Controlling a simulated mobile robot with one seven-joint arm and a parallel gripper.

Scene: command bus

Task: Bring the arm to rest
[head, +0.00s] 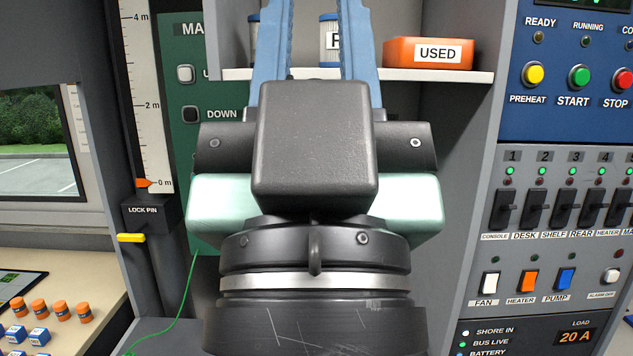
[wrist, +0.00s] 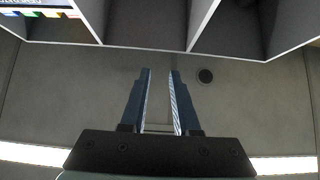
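My gripper (head: 314,12) is raised in front of the cabinet in the head view, its two blue fingers pointing up and away and running out of the top edge. In the wrist view my gripper (wrist: 161,72) shows both fingers apart, with an empty gap between them. It is open and holds nothing. The fingers appear clear of the grey surface seen behind them, though the exact distance cannot be told. My dark wrist covers the middle of the head view and hides part of the cabinet.
A shelf (head: 432,75) holds an orange USED box (head: 428,53) and blue-capped canisters, one (head: 329,40) seen between the fingers. A switch panel (head: 558,185) stands at right. The mast gauge with its lock pin (head: 132,238) and a counter (head: 60,285) with small containers are at left.

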